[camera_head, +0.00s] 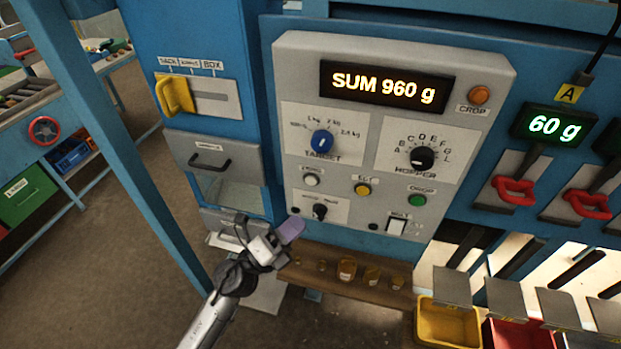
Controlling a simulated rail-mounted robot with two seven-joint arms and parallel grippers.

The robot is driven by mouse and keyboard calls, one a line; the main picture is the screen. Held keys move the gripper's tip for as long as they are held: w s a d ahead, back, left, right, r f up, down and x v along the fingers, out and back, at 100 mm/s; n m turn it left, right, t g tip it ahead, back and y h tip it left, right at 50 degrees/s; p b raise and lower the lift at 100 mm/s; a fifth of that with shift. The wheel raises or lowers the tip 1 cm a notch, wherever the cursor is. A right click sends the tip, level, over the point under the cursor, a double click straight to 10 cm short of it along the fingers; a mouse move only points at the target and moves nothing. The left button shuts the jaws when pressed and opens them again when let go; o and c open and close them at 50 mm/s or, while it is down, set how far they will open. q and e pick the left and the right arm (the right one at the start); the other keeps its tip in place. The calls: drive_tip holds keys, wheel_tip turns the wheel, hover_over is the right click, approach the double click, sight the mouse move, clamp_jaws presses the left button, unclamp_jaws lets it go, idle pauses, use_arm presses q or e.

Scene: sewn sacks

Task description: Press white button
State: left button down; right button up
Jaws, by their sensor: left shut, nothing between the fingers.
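A round white button (311,180) sits on the grey control panel (450,72), at the left below the blue TARGET knob. My left gripper (290,230) is shut and empty, with purple fingertips. It shows below and slightly left of the white button, near the panel's lower left corner, and does not cover the button. Whether the fingertips touch the panel I cannot tell. My right gripper is not in view.
The panel also holds a yellow button (363,190), a green button (417,200), a small black knob (320,211) and a white rocker switch (397,226). The display (386,88) reads SUM 960 g. A wooden shelf (325,280) with small weights lies below.

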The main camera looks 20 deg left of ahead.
sight(311, 181)
use_arm(q)
drive_tip(key=w+b, duration=0.3)
drive_tip(key=w, duration=0.5)
drive_tip(key=shift+w+a, duration=0.3)
drive_tip(key=shift+w, duration=0.1)
idle(1.0)
idle(0.7)
drive_tip(key=shift+w, duration=0.1)
idle(0.4)
drive_tip(key=shift+w+b, duration=0.3)
